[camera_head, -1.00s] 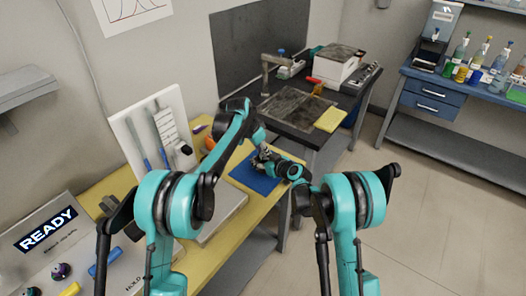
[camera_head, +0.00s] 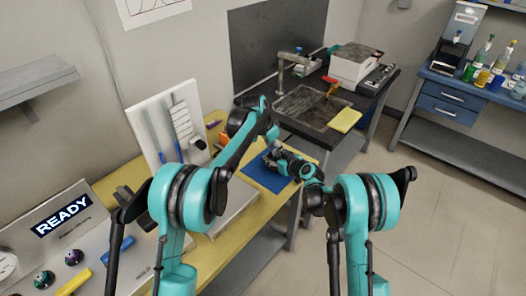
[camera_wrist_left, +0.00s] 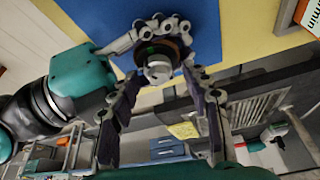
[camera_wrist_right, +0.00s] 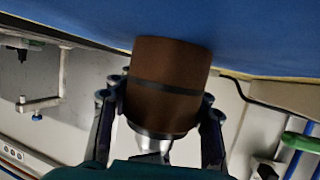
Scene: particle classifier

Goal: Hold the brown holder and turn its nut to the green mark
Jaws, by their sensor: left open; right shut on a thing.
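The brown holder (camera_wrist_right: 165,80) is a cylinder with a dark band, near the blue mat in the right wrist view. My right gripper (camera_wrist_right: 162,100) is shut on its sides. A grey metal nut (camera_wrist_left: 159,70) shows at the holder's end in the left wrist view, with a small green mark (camera_wrist_left: 150,49) on the ring behind it. My left gripper (camera_wrist_left: 162,82) is open, its fingers to either side of the nut and apart from it as far as I can tell. In the head view the arms hide most of the holder.
The blue mat (camera_head: 262,178) lies on the yellow table (camera_head: 240,236). A white tool board (camera_head: 150,130) stands behind it on the left, with a READY panel (camera_head: 62,216) at the near left. A dark bench (camera_head: 310,118) stands beyond.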

